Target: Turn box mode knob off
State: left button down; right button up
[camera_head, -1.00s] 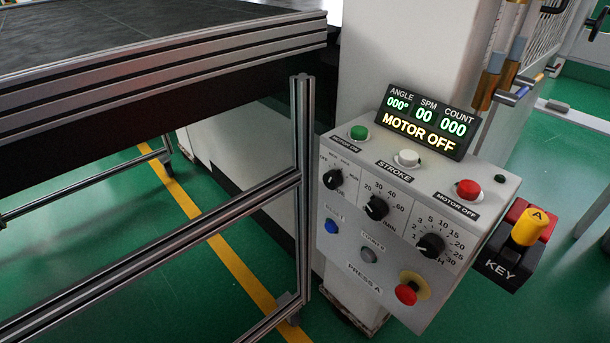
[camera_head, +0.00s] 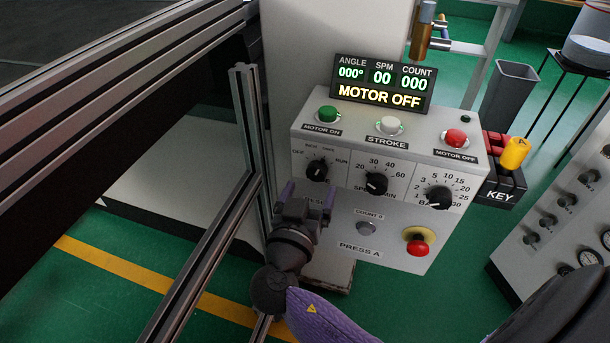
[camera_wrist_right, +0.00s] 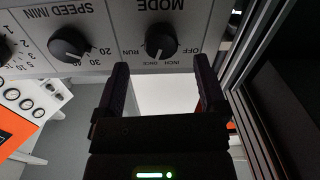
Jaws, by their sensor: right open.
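The control box (camera_head: 385,235) hangs at the center of the head view; its display reads MOTOR OFF. The black MODE knob (camera_head: 317,170) is at the upper left of its front, with OFF, inch, once and RUN labels. It shows upside down in the right wrist view (camera_wrist_right: 160,42); its white mark seems to lie near INCH and ONCE. My right gripper (camera_head: 305,189) is open and empty just below the knob. In the right wrist view its fingers (camera_wrist_right: 161,68) point at the knob, one to each side, apart from it. My left gripper is out of view.
The speed knob (camera_head: 376,184) sits right of the MODE knob, with a third knob (camera_head: 438,197) beyond. A red stop button (camera_head: 417,246) is low on the box. A metal frame post (camera_head: 250,130) stands close on the left. A yellow key (camera_head: 515,153) sticks out at right.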

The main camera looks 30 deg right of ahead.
aim_at(315, 176)
jog(key=x, duration=0.4)
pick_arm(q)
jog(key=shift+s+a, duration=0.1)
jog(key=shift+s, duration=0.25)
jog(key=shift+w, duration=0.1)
pick_arm(e)
grip_shut()
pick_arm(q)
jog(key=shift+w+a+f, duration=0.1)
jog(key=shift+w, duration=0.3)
